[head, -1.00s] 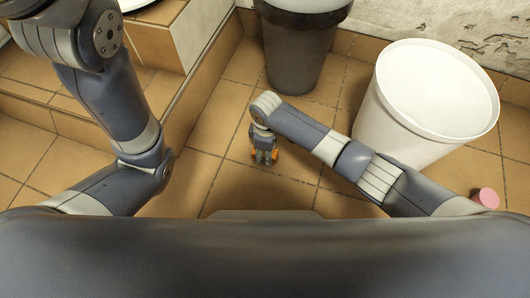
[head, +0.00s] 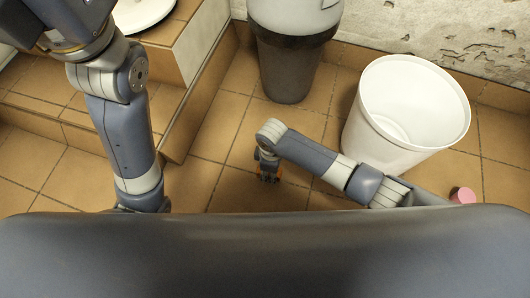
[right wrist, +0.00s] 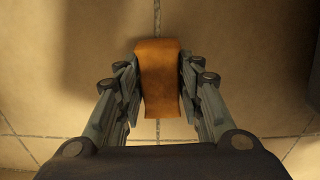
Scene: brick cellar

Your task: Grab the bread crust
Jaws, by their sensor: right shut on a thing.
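The bread crust (right wrist: 159,85) is an orange-brown strip in the middle of the right wrist view. My right gripper (right wrist: 160,88) is shut on it, with a finger pressed to each side. Tiled floor shows beyond the crust. In the head view my right gripper (head: 269,172) points down at the floor tiles, and only a bit of orange shows beside its fingers. My left arm comes in at the left of the head view, and its gripper is not seen.
A white bucket (head: 365,135) stands right of my right arm. A dark bin (head: 285,70) stands behind it. A tiled step (head: 180,120) with a white plate (head: 143,12) is at the left. A small pink object (head: 462,196) lies at the right. Floor between step and bin is clear.

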